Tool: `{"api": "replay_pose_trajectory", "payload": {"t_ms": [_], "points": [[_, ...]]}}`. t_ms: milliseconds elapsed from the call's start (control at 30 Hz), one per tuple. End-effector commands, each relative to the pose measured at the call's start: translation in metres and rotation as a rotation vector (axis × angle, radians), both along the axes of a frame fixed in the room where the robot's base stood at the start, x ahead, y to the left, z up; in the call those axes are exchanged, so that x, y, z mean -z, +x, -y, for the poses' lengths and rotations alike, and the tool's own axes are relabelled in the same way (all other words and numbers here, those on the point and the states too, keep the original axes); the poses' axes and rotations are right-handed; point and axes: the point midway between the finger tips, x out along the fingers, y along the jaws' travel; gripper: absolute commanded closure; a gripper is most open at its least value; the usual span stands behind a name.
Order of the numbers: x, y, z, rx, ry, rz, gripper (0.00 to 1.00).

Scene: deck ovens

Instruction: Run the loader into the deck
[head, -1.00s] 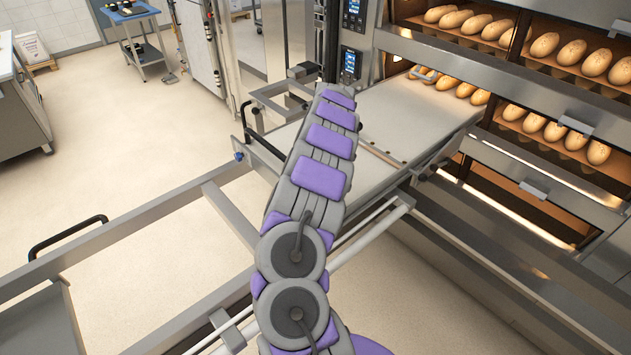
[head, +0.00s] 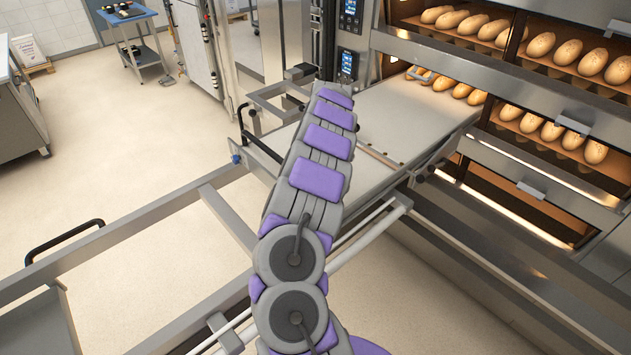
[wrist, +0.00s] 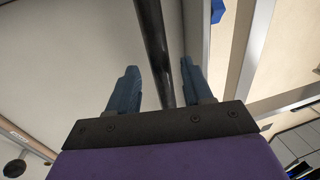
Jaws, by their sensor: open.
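The loader (head: 415,112) is a flat pale belt on a metal frame, in the middle of the head view. Its far end reaches the mouth of a lit oven deck (head: 440,84) with loaves in it. A black handle (head: 247,118) shows at the loader's left end, left of my arm. My gripper (wrist: 160,88) has two blue fingers and is open in the wrist view. A dark bar (wrist: 154,45) runs between the fingers, with a gap visible on both sides. My arm hides the gripper in the head view.
More oven decks with loaves (head: 570,58) stand at right, with steel door fronts. A long metal rail (head: 130,236) with another black handle (head: 62,238) crosses the left foreground. A blue-topped cart (head: 130,14) stands at the back left. The floor at left is clear.

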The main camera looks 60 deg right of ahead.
Motion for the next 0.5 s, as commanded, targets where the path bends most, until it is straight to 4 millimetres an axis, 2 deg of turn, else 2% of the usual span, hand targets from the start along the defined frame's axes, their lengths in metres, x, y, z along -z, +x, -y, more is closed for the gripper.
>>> {"api": "replay_pose_trajectory", "payload": {"t_ms": [200, 500], "points": [[-0.039, -0.003, 0.012, 0.003, -0.006, 0.001, 0.50], [-0.090, -0.006, 0.017, 0.002, -0.005, -0.002, 0.50]]}}
